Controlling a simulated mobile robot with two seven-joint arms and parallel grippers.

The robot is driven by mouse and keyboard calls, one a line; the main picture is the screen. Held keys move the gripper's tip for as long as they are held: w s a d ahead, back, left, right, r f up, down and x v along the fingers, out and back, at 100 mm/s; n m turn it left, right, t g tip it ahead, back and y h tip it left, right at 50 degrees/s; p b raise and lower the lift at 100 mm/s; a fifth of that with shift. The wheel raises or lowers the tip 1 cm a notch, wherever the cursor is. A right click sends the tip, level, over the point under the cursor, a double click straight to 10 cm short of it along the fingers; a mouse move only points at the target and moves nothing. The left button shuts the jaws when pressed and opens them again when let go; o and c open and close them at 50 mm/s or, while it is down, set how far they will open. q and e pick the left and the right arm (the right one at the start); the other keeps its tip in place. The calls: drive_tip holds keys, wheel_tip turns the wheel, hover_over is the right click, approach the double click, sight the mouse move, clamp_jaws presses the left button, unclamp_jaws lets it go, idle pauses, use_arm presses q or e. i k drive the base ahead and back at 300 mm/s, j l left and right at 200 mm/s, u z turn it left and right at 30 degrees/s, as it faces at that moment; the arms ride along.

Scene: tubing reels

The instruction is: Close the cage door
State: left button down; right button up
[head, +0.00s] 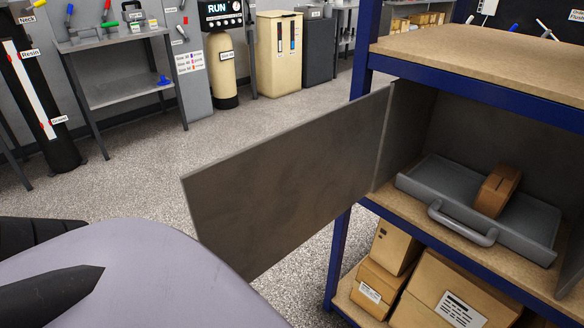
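The cage door (285,180) is a flat dark grey panel. It stands wide open, swung out to the left from the left side of the cage (408,120). The cage is a dark box on the middle shelf of a blue-framed rack, and its front is uncovered. The door's free edge is at the left, near my own body at the bottom left. Neither of my grippers can be made out.
The rack's wooden top shelf (490,48) is above the cage, with a blue post (338,258) below the hinge side. Cardboard boxes (440,290) fill the lower shelf. Speckled floor (130,185) is open behind the door. A grey bench (125,88) and tanks stand farther back.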

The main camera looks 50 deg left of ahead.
sight(253, 206)
drive_tip(key=j+z, duration=0.1)
drive_tip(key=j, duration=0.25)
drive_tip(key=k+j+z, duration=0.15)
drive_tip(key=j, duration=0.25)
drive_tip(key=j+z, duration=0.15)
drive_tip(key=j, duration=0.6)
